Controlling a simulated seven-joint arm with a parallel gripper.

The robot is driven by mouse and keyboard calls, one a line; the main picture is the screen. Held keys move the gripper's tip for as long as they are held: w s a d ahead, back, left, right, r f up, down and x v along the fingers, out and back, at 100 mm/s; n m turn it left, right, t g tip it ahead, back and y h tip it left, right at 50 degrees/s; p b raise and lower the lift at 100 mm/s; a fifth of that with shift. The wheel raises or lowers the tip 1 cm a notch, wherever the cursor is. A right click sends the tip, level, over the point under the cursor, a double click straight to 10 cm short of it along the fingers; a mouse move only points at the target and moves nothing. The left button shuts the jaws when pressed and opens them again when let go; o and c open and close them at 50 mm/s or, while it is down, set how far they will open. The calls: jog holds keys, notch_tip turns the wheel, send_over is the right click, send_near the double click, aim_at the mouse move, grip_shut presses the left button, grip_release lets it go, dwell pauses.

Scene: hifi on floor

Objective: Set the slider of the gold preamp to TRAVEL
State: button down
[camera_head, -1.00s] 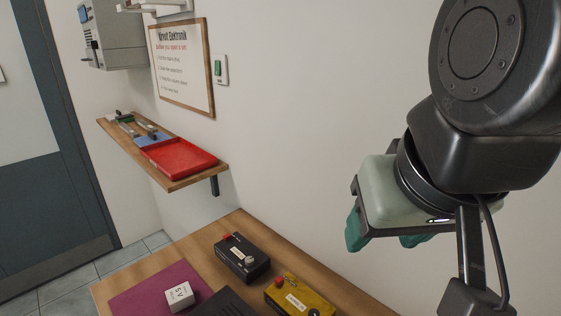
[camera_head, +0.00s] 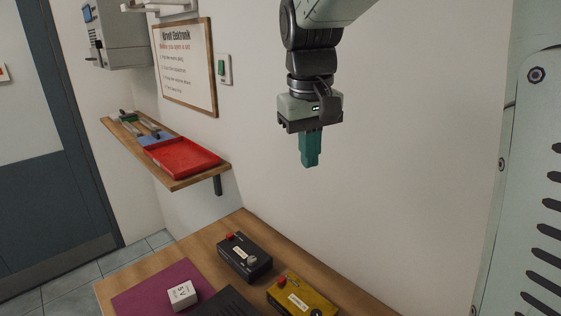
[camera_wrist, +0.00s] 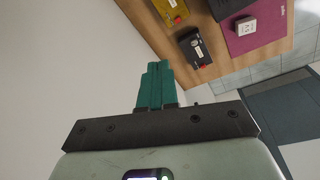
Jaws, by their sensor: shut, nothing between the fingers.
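The gold preamp (camera_head: 301,298) lies on the wooden bench at the bottom of the head view, with a red button, a pale label and a dark knob partly cut off by the frame edge. It also shows in the wrist view (camera_wrist: 172,10), near the top. Its slider cannot be made out in either view. My gripper (camera_head: 310,164) has teal fingers pointing down and is high above the bench, apart from the preamp. The fingers are together and empty, as the wrist view (camera_wrist: 156,66) also shows.
A white 5V block (camera_head: 182,295) sits on a purple mat (camera_head: 135,295). A wall shelf (camera_head: 176,184) holds a red tray (camera_head: 182,157). Air around my gripper is clear.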

jog(key=n+g+h, duration=0.1)
jog(key=n+g, duration=0.1)
send_over(282, 280)
jog(key=w+a, duration=0.2)
jog(key=w, duration=0.3)
notch_tip(282, 280, down, 11)
jog(key=w+a+f+n+g, duration=0.1)
jog(key=a+f, duration=0.2)
jog(key=f, duration=0.5)
jog(key=w+a+f+n+g+h, duration=0.1)
jog(key=w+a+f, duration=0.1)
jog(key=f, duration=0.7)
jog(key=shift+a+f+n+g, duration=0.2)
jog(key=shift+a+n+g, duration=0.1)
jog(key=shift+a, duration=0.2)
jog(key=shift+f, duration=0.1)
jog(key=x, duration=0.9)
jog(key=shift+d, duration=0.25)
jog(key=shift+s+d+f, duration=0.15)
jog(key=shift+s+d, duration=0.3)
jog(key=shift+d, duration=0.05)
jog(key=shift+s+d+f, duration=0.15)
jog(key=shift+s+d, duration=0.3)
jog(key=shift+d, duration=0.05)
jog(key=shift+s+d, duration=0.5)
